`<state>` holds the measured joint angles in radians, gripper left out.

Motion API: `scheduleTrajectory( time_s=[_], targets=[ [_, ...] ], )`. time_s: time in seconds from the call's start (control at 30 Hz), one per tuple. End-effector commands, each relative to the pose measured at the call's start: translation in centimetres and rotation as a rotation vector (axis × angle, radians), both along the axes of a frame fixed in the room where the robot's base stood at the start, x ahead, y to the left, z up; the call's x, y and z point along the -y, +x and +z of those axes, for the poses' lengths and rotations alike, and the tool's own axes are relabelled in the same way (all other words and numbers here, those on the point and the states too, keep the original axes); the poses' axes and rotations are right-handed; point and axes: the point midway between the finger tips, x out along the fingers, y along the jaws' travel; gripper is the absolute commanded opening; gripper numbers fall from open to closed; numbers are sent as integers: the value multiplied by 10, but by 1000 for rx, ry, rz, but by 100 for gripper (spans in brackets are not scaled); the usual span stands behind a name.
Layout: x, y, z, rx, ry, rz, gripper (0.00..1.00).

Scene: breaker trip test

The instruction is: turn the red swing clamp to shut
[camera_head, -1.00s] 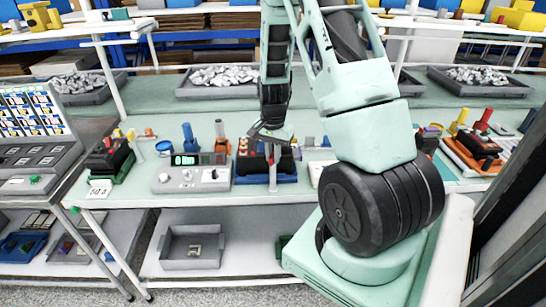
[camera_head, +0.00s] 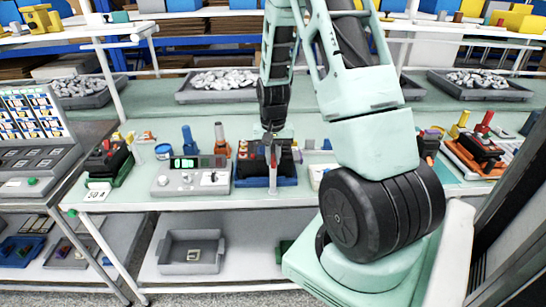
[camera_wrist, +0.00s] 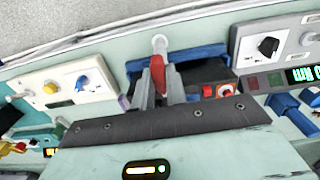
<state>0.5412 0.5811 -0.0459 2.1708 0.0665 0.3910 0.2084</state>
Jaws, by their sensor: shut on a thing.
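The red swing clamp (camera_wrist: 157,72) shows in the wrist view as a red arm beside the top of a pale post (camera_wrist: 160,44). My gripper (camera_wrist: 160,88) has a finger on each side of the red arm and is shut on it. In the head view my gripper (camera_head: 270,141) points down at the blue fixture (camera_head: 284,182), which holds a black block. The red clamp (camera_head: 273,156) is a small strip there, above the pale post (camera_head: 273,180). My fingers hide part of the clamp.
A grey meter box (camera_head: 190,181) with a green display stands left of the fixture. Blue (camera_head: 188,137) and orange (camera_head: 220,136) upright handles stand behind it. A white box with a blue knob (camera_wrist: 83,82) shows in the wrist view. Grey bins stand at the back.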

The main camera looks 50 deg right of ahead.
Motion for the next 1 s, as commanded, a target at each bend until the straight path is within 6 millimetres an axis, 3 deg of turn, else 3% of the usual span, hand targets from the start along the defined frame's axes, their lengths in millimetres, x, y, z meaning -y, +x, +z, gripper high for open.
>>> scheduleTrajectory(
  time_s=[0.27, 0.3, 0.37, 0.77, 1.0],
  targets=[
    [0, 0, 1, 1, -1, 4, 0],
    [0, 0, 1, 1, -1, 4, 19],
    [0, 0, 1, 1, -1, 4, 35],
    [0, 1, 6, 2, -2, 1, 35],
    [0, 2, 49, 7, -5, 3, 35]
  ],
)
